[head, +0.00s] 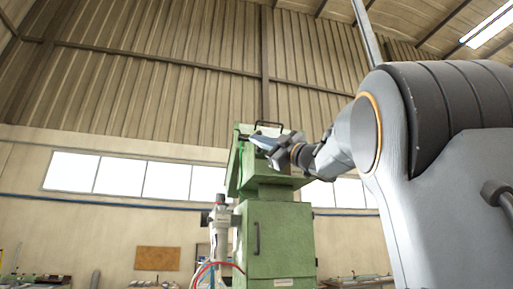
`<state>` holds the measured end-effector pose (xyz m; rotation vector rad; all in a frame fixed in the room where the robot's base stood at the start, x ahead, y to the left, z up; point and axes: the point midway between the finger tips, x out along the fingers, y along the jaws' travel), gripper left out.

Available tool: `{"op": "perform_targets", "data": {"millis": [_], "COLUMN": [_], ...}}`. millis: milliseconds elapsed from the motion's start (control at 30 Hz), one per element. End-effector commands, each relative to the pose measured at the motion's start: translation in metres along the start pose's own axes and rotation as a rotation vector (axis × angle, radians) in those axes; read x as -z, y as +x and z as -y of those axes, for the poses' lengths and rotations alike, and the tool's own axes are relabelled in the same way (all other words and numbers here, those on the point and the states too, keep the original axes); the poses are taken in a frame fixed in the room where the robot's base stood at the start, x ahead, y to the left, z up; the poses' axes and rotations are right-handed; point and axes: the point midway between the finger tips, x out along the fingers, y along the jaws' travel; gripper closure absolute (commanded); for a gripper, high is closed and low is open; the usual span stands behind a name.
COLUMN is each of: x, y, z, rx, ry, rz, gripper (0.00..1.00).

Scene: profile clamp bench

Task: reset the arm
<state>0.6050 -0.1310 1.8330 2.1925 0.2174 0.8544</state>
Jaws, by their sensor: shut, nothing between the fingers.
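My arm reaches in from the right side of the head view. My gripper (262,141) is at its far end, small in the picture, in front of the upper part of a green machine cabinet (280,240). The gripper is shut with nothing between its fingers. It overlaps the machine's top in this view, and I cannot tell whether it touches it.
A grey and white device (220,232) with red and blue hoses stands left of the green cabinet. Low benches with small items show at the bottom left and bottom right. A brown board (158,258) hangs on the back wall. The space above the machine looks clear.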

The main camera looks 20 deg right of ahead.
Motion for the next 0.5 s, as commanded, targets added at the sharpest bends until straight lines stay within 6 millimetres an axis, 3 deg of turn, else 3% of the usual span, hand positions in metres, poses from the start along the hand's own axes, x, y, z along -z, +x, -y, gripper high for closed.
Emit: {"op": "perform_targets", "data": {"millis": [300, 500], "x": [0.003, 0.006], "y": [-0.051, -0.068], "z": [-0.021, -0.030], "rx": [-0.001, 0.001], "ry": [-0.002, 0.000], "rz": [0.003, 0.000], "gripper": [1.00, 1.00]}}
